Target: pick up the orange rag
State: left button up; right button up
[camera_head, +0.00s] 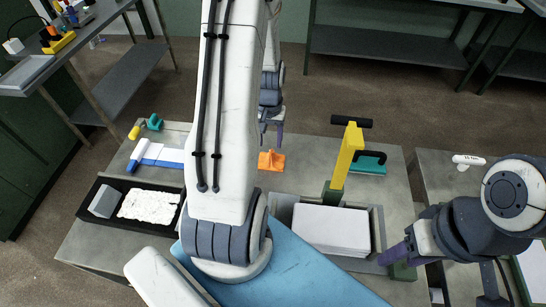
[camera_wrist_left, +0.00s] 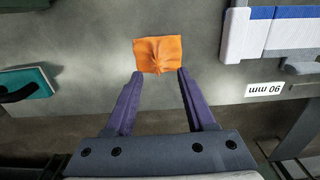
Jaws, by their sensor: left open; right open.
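The orange rag (camera_head: 271,161) lies on the grey table, near its middle, with a raised peak at its centre. In the left wrist view the rag (camera_wrist_left: 158,54) is spread out just beyond my fingertips, centred between them. My left gripper (camera_head: 270,138) is open and empty, its purple fingers a little behind the rag in the head view; the same open gripper (camera_wrist_left: 160,75) shows in the left wrist view. My right gripper (camera_head: 396,262) is at the lower right, near the table's right side; its far finger is partly hidden.
A black tray (camera_head: 88,204) with a white cloth stands at the left. Blue-and-white tools (camera_head: 160,155) lie behind it. A yellow-handled tool (camera_head: 347,155), a teal brush (camera_head: 368,166) and a metal tray with white sheets (camera_head: 331,228) are at the right.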

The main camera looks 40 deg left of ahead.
aim_at(271, 152)
pick_arm(q)
jog(key=shift+w+d+f+p, duration=0.1)
jog(key=shift+f+p, duration=0.2)
jog(key=shift+f, duration=1.45)
jog(key=shift+w+f+p, duration=0.1)
jog(key=shift+f+p, duration=0.2)
jog(key=shift+f, duration=1.45)
jog(key=shift+c, duration=0.3)
grip_shut()
